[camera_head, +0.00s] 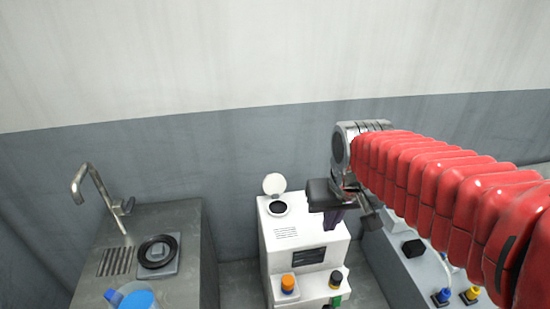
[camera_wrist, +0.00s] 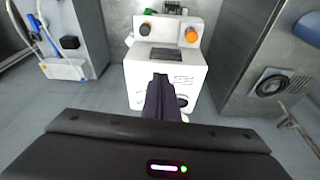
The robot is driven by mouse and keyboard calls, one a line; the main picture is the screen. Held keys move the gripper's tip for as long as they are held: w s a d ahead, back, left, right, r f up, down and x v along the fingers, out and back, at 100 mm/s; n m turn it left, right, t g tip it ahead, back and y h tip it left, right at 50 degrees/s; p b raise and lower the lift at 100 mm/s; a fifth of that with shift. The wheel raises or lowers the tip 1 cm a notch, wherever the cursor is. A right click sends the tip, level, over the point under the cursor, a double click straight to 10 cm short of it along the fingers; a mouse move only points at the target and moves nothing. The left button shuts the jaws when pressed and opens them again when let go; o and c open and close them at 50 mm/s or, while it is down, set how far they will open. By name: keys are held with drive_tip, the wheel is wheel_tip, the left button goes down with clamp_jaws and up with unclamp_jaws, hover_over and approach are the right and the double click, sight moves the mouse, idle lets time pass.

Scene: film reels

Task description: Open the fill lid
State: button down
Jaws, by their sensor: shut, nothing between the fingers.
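The white machine (camera_head: 290,240) stands against the wall, and it also shows in the wrist view (camera_wrist: 140,72). A dark round fill opening (camera_head: 278,208) is in its top. The small round white fill lid (camera_head: 273,184) stands up, tilted open, at the back edge of that opening. In the wrist view the opening (camera_wrist: 183,101) is partly hidden behind my fingers. My gripper (camera_head: 333,220) is shut and empty, just right of the opening, over the right part of the machine's top. Its dark fingers (camera_wrist: 160,80) point at the machine in the wrist view; I cannot tell whether they touch it.
An orange button (camera_head: 288,283) and a black knob (camera_head: 336,277) are on the machine's front. A grey sink counter with a tap (camera_head: 95,190) and a blue jug (camera_head: 135,299) stands left. A grey unit with a black block (camera_head: 413,248) stands right.

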approach(274, 183)
drive_tip(key=d, duration=0.1)
drive_tip(key=shift+n, duration=0.4)
drive_tip(key=w, duration=0.1)
drive_tip(key=w+a+r, duration=0.1)
drive_tip(key=w, duration=0.3)
drive_tip(key=shift+a+r, duration=0.2)
drive_tip(key=r, duration=0.1)
drive_tip(key=w+r, duration=0.1)
drive_tip(key=r, duration=0.1)
drive_tip(key=shift+a+t, duration=0.1)
drive_tip(key=shift+t, duration=0.3)
drive_tip(key=x, duration=1)
drive_tip(key=shift+s, duration=2.05)
